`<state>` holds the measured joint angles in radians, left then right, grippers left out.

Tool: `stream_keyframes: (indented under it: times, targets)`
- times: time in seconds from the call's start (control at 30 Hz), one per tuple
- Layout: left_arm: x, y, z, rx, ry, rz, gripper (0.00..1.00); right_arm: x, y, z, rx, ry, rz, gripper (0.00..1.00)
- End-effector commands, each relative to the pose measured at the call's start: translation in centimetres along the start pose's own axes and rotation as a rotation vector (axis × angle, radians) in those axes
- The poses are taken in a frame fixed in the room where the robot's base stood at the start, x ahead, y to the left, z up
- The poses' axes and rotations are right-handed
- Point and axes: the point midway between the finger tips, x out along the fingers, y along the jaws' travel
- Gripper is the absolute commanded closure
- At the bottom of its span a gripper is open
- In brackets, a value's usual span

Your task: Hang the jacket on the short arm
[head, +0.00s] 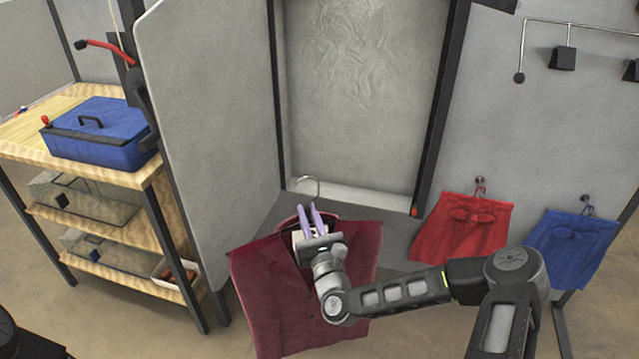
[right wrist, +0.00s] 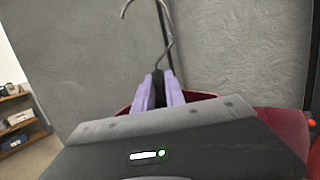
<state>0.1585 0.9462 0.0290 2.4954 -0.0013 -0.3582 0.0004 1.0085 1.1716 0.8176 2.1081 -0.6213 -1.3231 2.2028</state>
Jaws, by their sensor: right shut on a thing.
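The maroon jacket (head: 275,285) hangs on a hanger in front of the grey stall, with the metal hook (head: 308,181) above its collar. My right gripper (head: 310,217) is shut on the hanger's neck with its purple fingers. In the right wrist view the fingers (right wrist: 166,90) pinch the dark neck, and the bare hook (right wrist: 148,12) rises above them, touching nothing visible. A metal rail with a ball end (head: 519,77) is at the upper right. I cannot tell whether it is the short arm. My left gripper is not in view.
A red skirt (head: 462,232) and a blue skirt (head: 572,246) hang from wall pegs at the right. A grey panel (head: 205,130) stands at the left, beside a wooden shelf unit (head: 120,172) carrying a blue case (head: 98,138).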

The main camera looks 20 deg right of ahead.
Motion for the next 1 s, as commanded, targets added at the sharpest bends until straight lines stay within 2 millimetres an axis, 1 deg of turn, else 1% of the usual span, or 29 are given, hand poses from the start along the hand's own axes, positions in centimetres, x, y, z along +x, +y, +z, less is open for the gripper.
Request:
stream_keyframes:
  times: [0.17,0.27,0.4,0.6,0.7,1.0]
  targets:
    - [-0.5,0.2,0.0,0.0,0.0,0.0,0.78,-2.3,1.9,0.1,0.017,-0.004,0.049,1.0]
    - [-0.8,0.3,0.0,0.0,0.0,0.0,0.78,-3.5,2.7,1.2,0.019,-0.005,0.065,1.0]
    - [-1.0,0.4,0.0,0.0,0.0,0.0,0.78,-4.7,3.1,3.6,0.016,-0.007,0.07,1.0]
    - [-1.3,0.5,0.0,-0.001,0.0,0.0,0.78,-5.7,2.9,6.5,0.012,-0.007,0.063,1.0]
    - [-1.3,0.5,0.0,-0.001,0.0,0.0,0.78,-6.0,2.9,7.4,0.011,-0.007,0.061,1.0]
    - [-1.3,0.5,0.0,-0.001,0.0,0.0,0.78,-6.1,2.9,7.6,0.008,-0.005,0.06,1.0]
